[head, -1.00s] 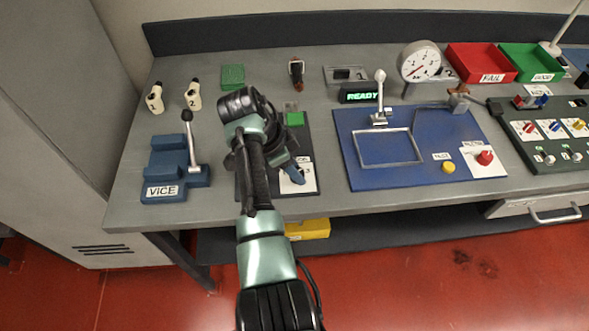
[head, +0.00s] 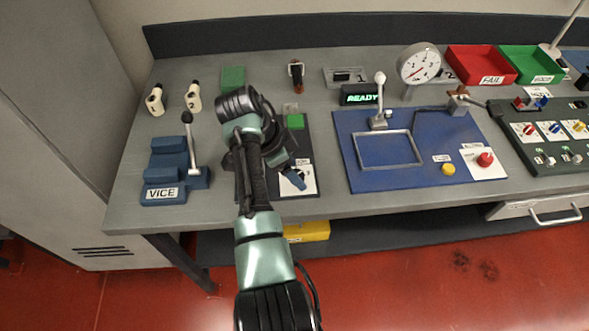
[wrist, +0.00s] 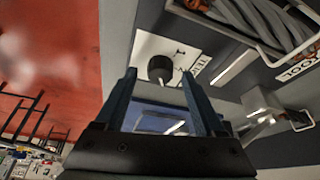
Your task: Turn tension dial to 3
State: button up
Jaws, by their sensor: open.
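The tension dial (wrist: 160,67) is a dark round knob on a white plate (wrist: 150,45) in the wrist view. Part of a label starting "TEN" shows beside it. My gripper (wrist: 158,76) is open, its two blue fingers on either side of the knob's lower part in the picture. I cannot tell whether they touch it. The dial's pointer and setting cannot be read. In the head view the white plate (head: 308,184) lies at the front of a dark panel, and my gripper (head: 296,180) is over it, hiding the knob.
The blue vice (head: 165,170) stands left of the dark panel. A blue board (head: 395,165) with a metal frame and a lit READY display (head: 361,98) are to the right. In the wrist view, a metal handle and cable bundle (wrist: 275,20) lie right of the dial.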

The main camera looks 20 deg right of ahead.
jog(key=v, duration=1.2)
jog(key=shift+r, duration=0.2)
